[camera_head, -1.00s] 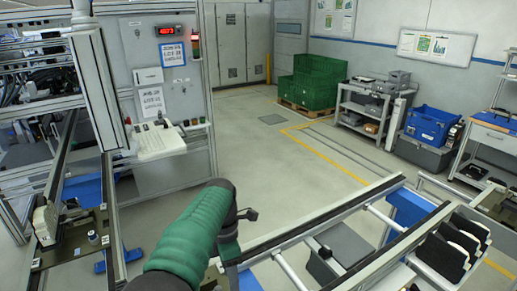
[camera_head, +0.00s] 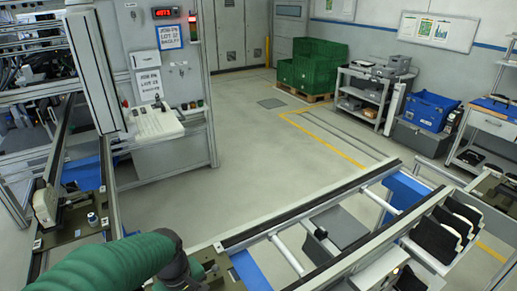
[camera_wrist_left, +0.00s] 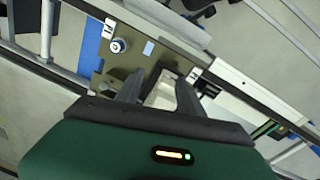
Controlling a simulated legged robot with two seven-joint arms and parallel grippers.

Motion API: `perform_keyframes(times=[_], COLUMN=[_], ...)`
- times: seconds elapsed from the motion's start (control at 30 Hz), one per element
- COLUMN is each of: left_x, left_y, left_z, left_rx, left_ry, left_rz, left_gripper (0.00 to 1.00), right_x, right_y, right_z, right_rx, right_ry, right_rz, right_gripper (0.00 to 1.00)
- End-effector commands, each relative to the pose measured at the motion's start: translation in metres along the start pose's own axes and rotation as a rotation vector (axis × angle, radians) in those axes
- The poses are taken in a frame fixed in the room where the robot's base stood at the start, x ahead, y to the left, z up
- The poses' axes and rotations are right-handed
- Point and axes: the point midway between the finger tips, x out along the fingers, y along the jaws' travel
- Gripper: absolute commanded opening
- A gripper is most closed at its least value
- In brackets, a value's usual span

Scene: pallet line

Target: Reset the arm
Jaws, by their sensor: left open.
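My left arm (camera_head: 110,265), in a green sleeve, comes in from the bottom left of the head view and bends at a dark joint near the bottom edge. Its gripper is out of that view. In the left wrist view my left gripper (camera_wrist_left: 158,90) shows two dark fingers spread apart. A pale part shows in and beyond the gap, with no finger visibly closed on it. Beyond the fingers is an olive plate (camera_wrist_left: 152,62) with a small white-capped cylinder (camera_wrist_left: 119,47). My right gripper is in neither view.
A rail line (camera_head: 300,207) crosses the right foreground, with black-padded holders (camera_head: 437,240) at its right. At the left, another pallet plate (camera_head: 72,232) carries a white part (camera_head: 45,204) and a small bottle (camera_head: 92,219). Green crates (camera_head: 314,68) stand at the back. The middle floor is clear.

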Motion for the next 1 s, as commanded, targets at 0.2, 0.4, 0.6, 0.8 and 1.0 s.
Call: perform_keyframes(times=[0.2,0.4,0.6,0.8,1.0], left_x=[0.015,0.068,0.098,0.094,0.094], left_y=[-0.064,-0.087,-0.089,-0.090,-0.090], left_z=[0.031,0.046,0.047,0.047,0.047], left_rx=[0.557,0.795,0.792,0.792,0.791], left_ry=[0.118,0.172,0.170,0.170,0.169], left_rz=[0.027,0.018,0.017,0.018,0.018], left_gripper=[0.45,0.45,0.45,0.45,0.45], right_x=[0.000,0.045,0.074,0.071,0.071], right_y=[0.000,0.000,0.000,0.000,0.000], right_z=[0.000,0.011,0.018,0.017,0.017], right_rx=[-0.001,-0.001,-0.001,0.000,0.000], right_ry=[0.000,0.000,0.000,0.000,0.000], right_rz=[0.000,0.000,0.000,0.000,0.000], right_gripper=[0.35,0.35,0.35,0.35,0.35])
